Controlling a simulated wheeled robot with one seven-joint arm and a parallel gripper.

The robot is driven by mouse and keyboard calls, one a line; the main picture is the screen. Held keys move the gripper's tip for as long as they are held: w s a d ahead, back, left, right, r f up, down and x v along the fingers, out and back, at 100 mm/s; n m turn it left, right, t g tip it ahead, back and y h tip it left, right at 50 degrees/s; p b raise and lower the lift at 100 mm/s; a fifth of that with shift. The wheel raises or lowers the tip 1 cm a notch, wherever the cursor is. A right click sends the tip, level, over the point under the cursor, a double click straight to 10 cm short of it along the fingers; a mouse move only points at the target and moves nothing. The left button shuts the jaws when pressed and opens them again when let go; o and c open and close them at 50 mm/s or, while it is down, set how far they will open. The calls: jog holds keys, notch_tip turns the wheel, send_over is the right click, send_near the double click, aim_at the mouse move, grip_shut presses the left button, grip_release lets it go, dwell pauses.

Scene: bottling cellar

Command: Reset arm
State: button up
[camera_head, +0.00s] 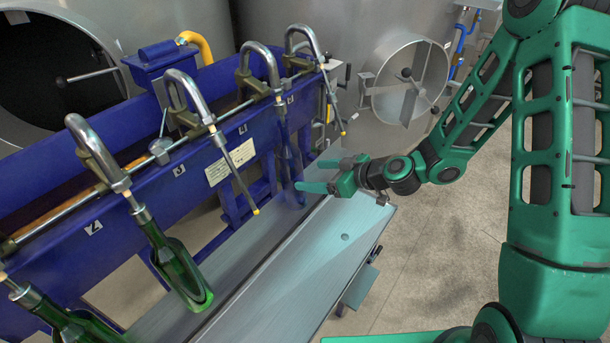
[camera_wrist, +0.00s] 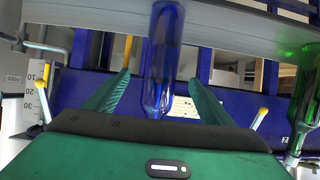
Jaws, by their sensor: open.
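My gripper (camera_head: 309,175) is open, with its two green fingers pointing left toward the blue filling rack above the metal bench. In the wrist view a blue glass bottle (camera_wrist: 162,60) shows between the spread fingers, with a gap on each side. In the head view this dark blue bottle (camera_head: 287,150) hangs below a filling spout just beyond the fingertips. How far it reaches between the fingers cannot be told. My arm is stretched out from the right.
A green bottle (camera_head: 180,272) hangs under spout 2, and another (camera_head: 72,326) is at the lower left edge. The blue rack (camera_head: 120,190) with curved steel spouts runs along the left. The metal bench (camera_head: 330,240) is mostly bare; open floor (camera_head: 440,260) lies right of it.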

jog(key=s+d+r+m+g+h, duration=0.3)
jog(key=s+d, duration=0.4)
jog(key=d, duration=0.6)
jog(key=s+d+r+m+g+h, duration=0.1)
jog(key=s+d+r+m+h, duration=0.35)
jog(key=d, duration=0.75)
jog(key=s+d+r+m+g, duration=0.1)
jog(key=s+d+r+m, duration=0.1)
jog(key=s, duration=0.5)
jog(key=s+d+r+m+g+h, duration=0.1)
jog(key=s+d+r+m, duration=0.2)
jog(key=s, duration=0.5)
jog(key=s+d+r+m+g+h, duration=0.1)
jog(key=s+d+r+m, duration=0.1)
jog(key=s+d+m, duration=0.2)
jog(key=s+d, duration=0.2)
jog(key=s, duration=0.1)
jog(key=shift+s+r+g, duration=0.2)
jog(key=shift+r+g, duration=0.1)
jog(key=shift+r, duration=0.1)
jog(key=shift+m, duration=0.25)
jog(key=shift+w+f+h, duration=0.25)
jog(key=shift+w, duration=0.4)
